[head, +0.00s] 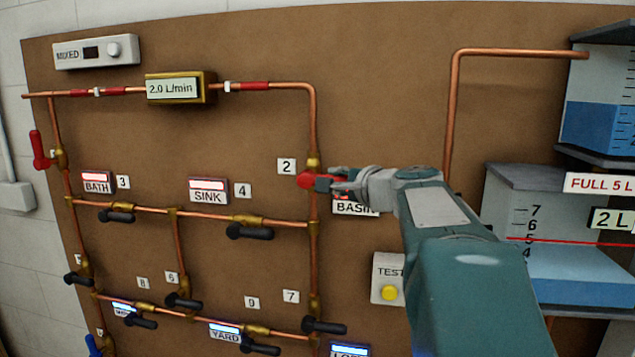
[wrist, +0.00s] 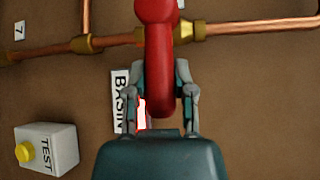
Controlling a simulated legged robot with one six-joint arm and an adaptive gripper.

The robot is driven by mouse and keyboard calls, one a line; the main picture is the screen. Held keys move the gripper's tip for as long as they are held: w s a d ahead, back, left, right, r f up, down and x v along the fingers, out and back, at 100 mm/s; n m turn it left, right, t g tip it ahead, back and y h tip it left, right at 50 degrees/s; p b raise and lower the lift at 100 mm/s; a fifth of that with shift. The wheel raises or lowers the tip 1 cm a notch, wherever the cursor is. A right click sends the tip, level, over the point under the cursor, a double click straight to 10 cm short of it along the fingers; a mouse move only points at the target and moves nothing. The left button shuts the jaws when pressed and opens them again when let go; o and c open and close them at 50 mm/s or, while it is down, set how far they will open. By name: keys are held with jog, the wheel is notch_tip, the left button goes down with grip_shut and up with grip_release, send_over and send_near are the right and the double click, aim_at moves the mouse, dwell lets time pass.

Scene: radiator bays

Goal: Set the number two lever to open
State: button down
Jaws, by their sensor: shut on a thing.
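The number two lever is red and sits on a brass valve below the "2" label (head: 286,166). In the head view the red lever (head: 307,180) sticks out to the right, across the upright copper pipe. In the wrist view the lever (wrist: 159,50) stands across the pipe, from the brass valve (wrist: 187,29) toward my gripper. My gripper (head: 335,181) is shut on the lever's handle. In the wrist view the two fingers of my gripper (wrist: 160,95) sit on either side of the handle. The fingers hide part of the handle in the head view.
Several black levers, such as one on the sink branch (head: 250,232), sit on the lower pipes. Another red lever (head: 40,150) is at the far left. A test box (head: 388,280) with a yellow button is below my gripper. Water tanks (head: 560,230) stand at the right.

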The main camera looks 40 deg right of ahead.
aim_at(304, 171)
jog(key=shift+a, duration=0.15)
jog(key=n+g, duration=0.1)
jog(key=r+n+g, duration=0.1)
jog(key=r+g, duration=0.1)
jog(key=shift+w+a+r+n+h, duration=0.1)
jog(key=shift+w+a+n+h, duration=0.15)
jog(key=shift+n+h, duration=0.15)
jog(key=g, duration=0.1)
jog(key=r+n+g+h, duration=0.1)
jog(key=shift+w+a+r+n+g, duration=0.2)
jog(key=shift+w+a+n+g, duration=0.1)
jog(key=shift+w+g, duration=0.1)
jog(key=n+g+h, duration=0.1)
jog(key=w+a+r+g+h, duration=0.1)
jog(key=g, duration=0.1)
jog(key=shift+w+a+n, duration=0.1)
jog(key=shift+w+n, duration=0.15)
jog(key=shift+n, duration=0.15)
jog(key=shift+w+a+r+n+g+h, duration=0.2)
jog(key=shift+w+a+n+g+h, duration=0.35)
jog(key=shift+n+g+h, duration=0.35)
jog(key=shift+w+a+g+h, duration=0.25)
jog(key=shift+w+g+h, duration=0.15)
jog(key=shift+g, duration=0.4)
jog(key=shift+c, duration=2.2)
grip_release()
jog(key=shift+r, duration=0.15)
